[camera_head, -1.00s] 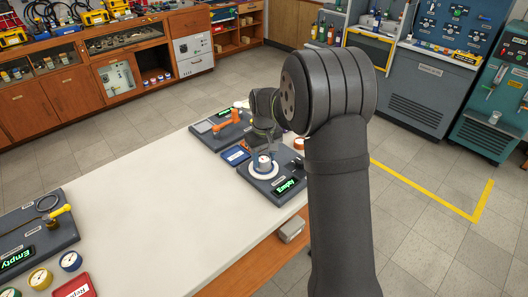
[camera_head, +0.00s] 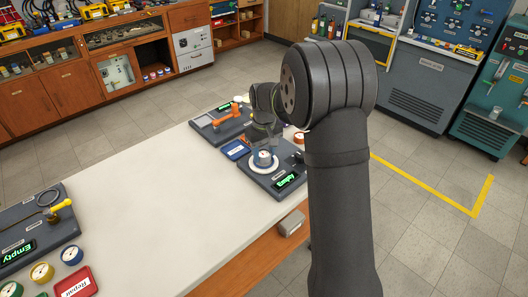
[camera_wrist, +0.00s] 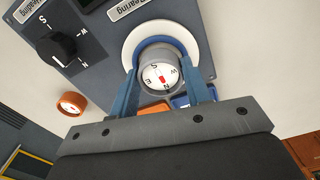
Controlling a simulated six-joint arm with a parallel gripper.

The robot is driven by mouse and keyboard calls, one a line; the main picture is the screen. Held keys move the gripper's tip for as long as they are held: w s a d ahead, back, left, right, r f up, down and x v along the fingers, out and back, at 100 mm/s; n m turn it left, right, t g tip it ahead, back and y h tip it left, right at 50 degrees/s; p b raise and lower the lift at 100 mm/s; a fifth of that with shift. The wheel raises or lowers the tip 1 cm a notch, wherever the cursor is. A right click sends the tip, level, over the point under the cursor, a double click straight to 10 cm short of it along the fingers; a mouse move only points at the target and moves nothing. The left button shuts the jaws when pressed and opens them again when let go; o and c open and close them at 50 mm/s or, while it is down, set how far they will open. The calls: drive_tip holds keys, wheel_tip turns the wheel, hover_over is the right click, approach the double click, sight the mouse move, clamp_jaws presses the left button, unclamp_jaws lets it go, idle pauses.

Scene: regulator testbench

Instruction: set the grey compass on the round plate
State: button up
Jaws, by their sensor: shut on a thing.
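The grey compass (camera_wrist: 161,76) has a white face with a red needle. In the wrist view it sits upright over the round plate (camera_wrist: 136,33), a white disc with a blue inner ring. My gripper (camera_wrist: 160,72) has its two blue fingers on either side of the compass and is shut on it. In the head view the compass (camera_head: 263,157) is at the middle of the round plate (camera_head: 265,170), with my gripper (camera_head: 264,147) reaching down onto it. Whether its underside touches the plate is hidden.
The plate is on a dark station with a green display (camera_head: 287,181) and a black knob (camera_wrist: 57,46). An orange-rimmed gauge (camera_wrist: 72,104) lies beside the station. A blue tray (camera_head: 236,150) is to its left. The white table (camera_head: 140,200) is clear in the middle.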

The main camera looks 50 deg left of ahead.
drive_tip(key=shift+f, duration=0.5)
drive_tip(key=o, duration=1.5)
drive_tip(key=shift+c, duration=0.2)
drive_tip(key=shift+r, duration=4)
drive_tip(key=shift+f, duration=0.1)
wheel_tip(320, 180, down, 8)
drive_tip(key=shift+r, duration=0.25)
